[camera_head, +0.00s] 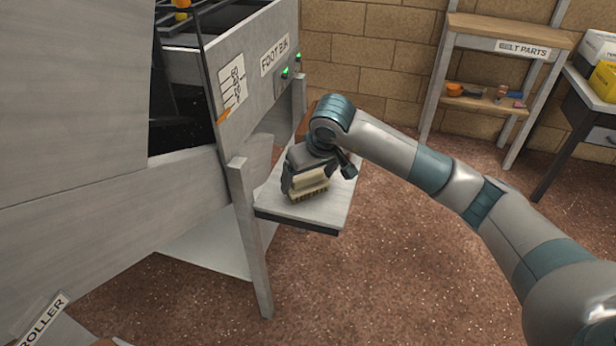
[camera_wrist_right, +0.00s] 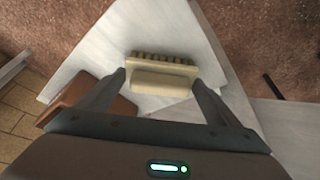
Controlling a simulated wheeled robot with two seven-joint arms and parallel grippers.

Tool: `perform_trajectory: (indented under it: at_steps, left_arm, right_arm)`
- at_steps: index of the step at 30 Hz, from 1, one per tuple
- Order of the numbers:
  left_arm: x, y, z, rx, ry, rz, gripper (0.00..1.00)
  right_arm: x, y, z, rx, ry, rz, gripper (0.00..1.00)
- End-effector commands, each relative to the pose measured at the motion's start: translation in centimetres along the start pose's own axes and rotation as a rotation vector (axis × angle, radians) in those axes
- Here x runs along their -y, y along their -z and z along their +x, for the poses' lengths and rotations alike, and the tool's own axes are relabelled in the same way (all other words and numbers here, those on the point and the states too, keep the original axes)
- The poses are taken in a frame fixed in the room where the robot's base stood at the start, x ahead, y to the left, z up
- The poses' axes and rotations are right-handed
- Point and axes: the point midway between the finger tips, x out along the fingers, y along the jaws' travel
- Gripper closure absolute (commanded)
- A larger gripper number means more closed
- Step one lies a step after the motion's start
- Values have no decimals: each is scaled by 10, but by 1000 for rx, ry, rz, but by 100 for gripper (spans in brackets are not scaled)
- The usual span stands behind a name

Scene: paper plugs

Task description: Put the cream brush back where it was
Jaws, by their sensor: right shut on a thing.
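The cream brush (camera_head: 309,184) has a pale block back and a row of darker bristles. It is at the small grey side shelf (camera_head: 325,215) of the machine. My right gripper (camera_head: 304,176) is shut on the brush. In the right wrist view the brush (camera_wrist_right: 164,72) lies across between the two fingertips (camera_wrist_right: 160,82), bristles toward the top of the picture. The grey shelf surface (camera_wrist_right: 95,80) shows behind it. I cannot tell whether the brush touches the shelf. My left gripper is not in view.
A reddish-brown block or box (camera_wrist_right: 85,97) is on the shelf close to the gripper. The large grey machine (camera_head: 185,170) and its leg (camera_head: 250,240) stand at left. A bench marked belt parts (camera_head: 510,40) stands at the back right. The brown floor in front is clear.

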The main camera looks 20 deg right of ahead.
Motion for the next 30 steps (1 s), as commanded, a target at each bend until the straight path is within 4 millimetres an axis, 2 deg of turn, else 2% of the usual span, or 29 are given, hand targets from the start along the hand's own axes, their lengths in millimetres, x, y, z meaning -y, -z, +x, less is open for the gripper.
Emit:
perform_trajectory:
  at_steps: [11,12,13,25,30]
  left_arm:
    - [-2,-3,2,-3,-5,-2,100]
    - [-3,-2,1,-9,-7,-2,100]
    - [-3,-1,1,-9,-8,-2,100]
    - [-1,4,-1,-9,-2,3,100]
    - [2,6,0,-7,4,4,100]
  right_arm:
    - [0,0,2,-2,0,-1,32]
    - [0,0,1,-1,0,0,7]
    - [0,0,1,-1,0,0,0]
    - [0,1,-3,-2,0,0,0]
    - [0,2,-20,-5,0,-1,0]
